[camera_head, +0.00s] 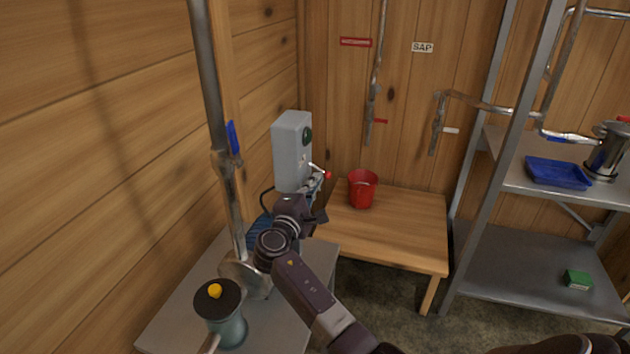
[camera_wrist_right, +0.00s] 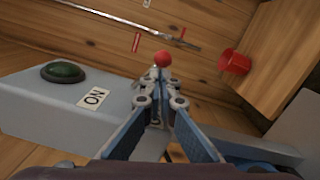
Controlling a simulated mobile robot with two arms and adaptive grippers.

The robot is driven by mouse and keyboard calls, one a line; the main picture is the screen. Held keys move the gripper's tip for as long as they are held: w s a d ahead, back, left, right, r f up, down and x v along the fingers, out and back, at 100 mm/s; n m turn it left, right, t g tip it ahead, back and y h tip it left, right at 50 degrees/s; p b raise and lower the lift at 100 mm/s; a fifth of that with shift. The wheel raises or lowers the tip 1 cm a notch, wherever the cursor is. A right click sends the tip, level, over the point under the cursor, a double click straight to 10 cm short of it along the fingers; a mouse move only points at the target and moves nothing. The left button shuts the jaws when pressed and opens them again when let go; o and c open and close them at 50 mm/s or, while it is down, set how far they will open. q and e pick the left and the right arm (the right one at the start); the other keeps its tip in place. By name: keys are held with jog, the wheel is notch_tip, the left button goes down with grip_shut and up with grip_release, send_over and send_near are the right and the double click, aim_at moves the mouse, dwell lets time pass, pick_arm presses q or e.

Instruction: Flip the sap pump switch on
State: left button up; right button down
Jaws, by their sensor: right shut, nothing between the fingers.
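The sap pump switch box (camera_head: 291,152) is a grey box on the left side of the head view. A dark green round lamp or button (camera_wrist_right: 64,72) is on its face, with a white label (camera_wrist_right: 95,96) that appears to read ON, seen turned over. A red ball knob (camera_wrist_right: 162,59) shows just beyond my right fingertips; in the head view the red knob (camera_head: 327,175) is at the box's right. My right gripper (camera_wrist_right: 158,90) is shut and empty, close beside the box. I cannot tell whether the fingertips touch the lever below the knob. My left gripper is not in view.
A red bucket (camera_head: 362,188) stands on a wooden table (camera_head: 400,225) right of the box. A lidded container with a yellow knob (camera_head: 226,315) stands on the near grey surface. A vertical pipe (camera_head: 215,100) rises at the left. Metal shelves (camera_head: 530,265) stand at the right.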

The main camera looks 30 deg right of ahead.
jog(key=shift+s+d+r+n+p, duration=0.1)
jog(key=shift+r+n+p, duration=0.05)
jog(key=shift+n+p, duration=0.25)
jog(key=n+p, duration=0.2)
jog(key=r+n+p, duration=0.1)
jog(key=n+p, duration=0.1)
jog(key=n, duration=0.1)
jog(key=s+d+r+n+p, duration=0.1)
jog(key=n+p, duration=0.1)
jog(key=p, duration=0.1)
jog(key=shift+r+n+t, duration=0.25)
jog(key=shift+n+t, duration=0.05)
jog(key=shift+a, duration=0.15)
jog(key=v, duration=1.2)
